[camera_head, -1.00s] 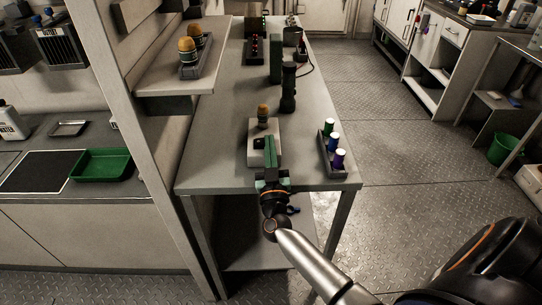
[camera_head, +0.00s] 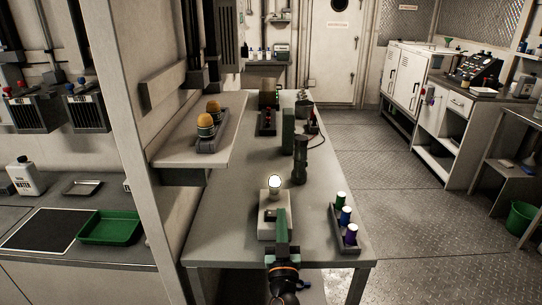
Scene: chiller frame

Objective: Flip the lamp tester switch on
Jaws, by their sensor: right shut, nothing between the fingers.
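The lamp tester (camera_head: 266,228) is a small pale box near the front edge of the grey table. The bulb (camera_head: 274,183) in its top glows bright white. A dark switch (camera_head: 270,215) shows on the box's top face, too small to tell its position. My right gripper (camera_head: 281,214) reaches in from the front, shut and empty, with its green fingers over the right side of the tester. It hides that part of the box, and I cannot tell whether it touches the switch. My left gripper is out of view.
A dark cylinder (camera_head: 300,160) stands behind the tester. A wall shelf (camera_head: 174,152) holds amber bulbs in a holder (camera_head: 211,141). The table's left front is clear.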

